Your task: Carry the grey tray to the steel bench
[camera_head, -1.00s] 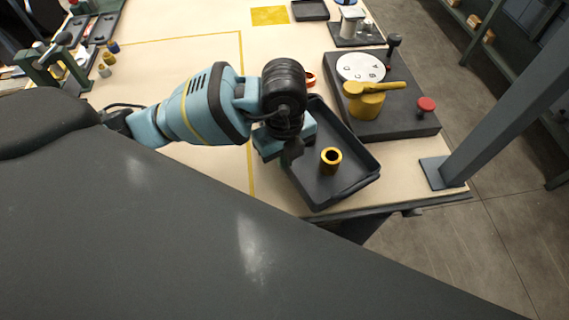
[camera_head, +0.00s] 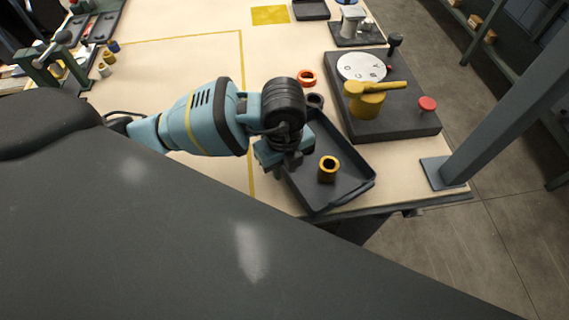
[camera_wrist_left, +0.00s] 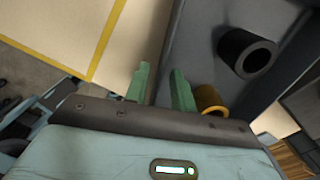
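The dark grey tray (camera_head: 347,194) lies at the near right edge of the pale table, with a yellow bushing (camera_head: 328,169) standing in it. My left gripper (camera_head: 283,165) is at the tray's left side. The wrist hides part of that side. My right gripper is not in view. I cannot pick out the steel bench.
An orange ring (camera_head: 306,77) lies on the table just beyond the tray. A dark fixture plate (camera_head: 400,124) with a yellow clamp (camera_head: 367,100) and a red knob (camera_head: 427,104) stands close to the right. A grey post (camera_head: 500,124) rises beyond the table's right edge.

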